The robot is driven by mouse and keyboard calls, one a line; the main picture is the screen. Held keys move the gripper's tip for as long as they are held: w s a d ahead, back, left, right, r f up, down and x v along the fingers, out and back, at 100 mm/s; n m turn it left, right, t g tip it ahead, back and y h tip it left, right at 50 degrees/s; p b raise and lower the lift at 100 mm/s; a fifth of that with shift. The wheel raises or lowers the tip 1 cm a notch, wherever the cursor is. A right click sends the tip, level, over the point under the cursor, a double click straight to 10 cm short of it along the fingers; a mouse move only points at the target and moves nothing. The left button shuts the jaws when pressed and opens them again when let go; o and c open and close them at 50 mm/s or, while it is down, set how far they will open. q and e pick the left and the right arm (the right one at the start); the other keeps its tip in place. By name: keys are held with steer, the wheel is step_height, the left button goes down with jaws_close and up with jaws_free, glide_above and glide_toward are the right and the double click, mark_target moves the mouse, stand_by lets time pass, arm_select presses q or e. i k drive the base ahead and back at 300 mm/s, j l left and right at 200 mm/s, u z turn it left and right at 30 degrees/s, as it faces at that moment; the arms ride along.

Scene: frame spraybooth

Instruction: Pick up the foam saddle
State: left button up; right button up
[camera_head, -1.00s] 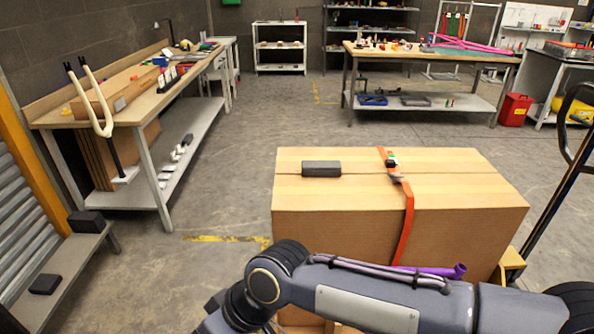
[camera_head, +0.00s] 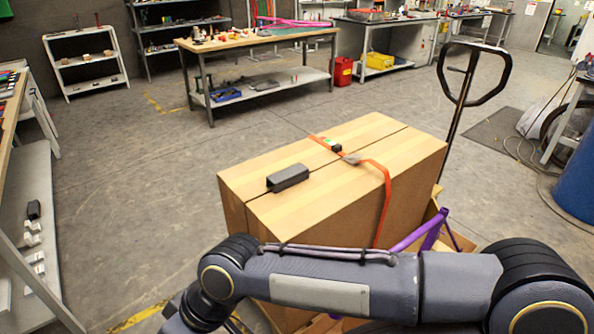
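A dark grey block (camera_head: 288,178), which looks like the foam saddle, lies on top of a large cardboard box (camera_head: 262,208), left of an orange strap (camera_head: 377,168). It has a channel-like recess at its near end. Nothing touches it from above. One of my grey arms crosses the bottom of the view in front of the box. Neither gripper is in view, so I cannot see whether they are open or shut.
A purple frame tube (camera_head: 412,238) sticks out beside the box. A pallet-truck handle (camera_head: 468,88) rises behind it at right. A workbench (camera_head: 262,42) stands at the back, a shelved bench (camera_head: 38,235) at left. Floor between is clear.

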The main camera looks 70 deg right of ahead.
mark_target(281, 180)
steer(key=i+l+z, duration=0.1)
steer(key=i+z, duration=0.15)
steer(key=z, duration=0.2)
steer(key=i+z, duration=0.25)
steer(key=z, duration=0.2)
steer(key=i+j+z, duration=0.15)
steer(key=z, duration=0.3)
steer(key=i+j+z, duration=0.2)
steer(key=i+z, duration=0.15)
steer(key=z, duration=0.15)
steer(key=i+j+z, duration=0.2)
steer(key=z, duration=0.25)
steer(key=i+z, duration=0.2)
steer(key=z, duration=0.25)
steer(key=i+j+z, duration=0.1)
steer(key=z, duration=0.4)
steer(key=i+j+z, duration=0.2)
steer(key=z, duration=0.25)
steer(key=i+j+z, duration=0.15)
steer(key=z, duration=0.3)
steer(key=i+j+z, duration=0.1)
steer(key=j+z, duration=0.2)
steer(key=z, duration=0.2)
steer(key=j+z, duration=0.3)
steer(key=z, duration=0.15)
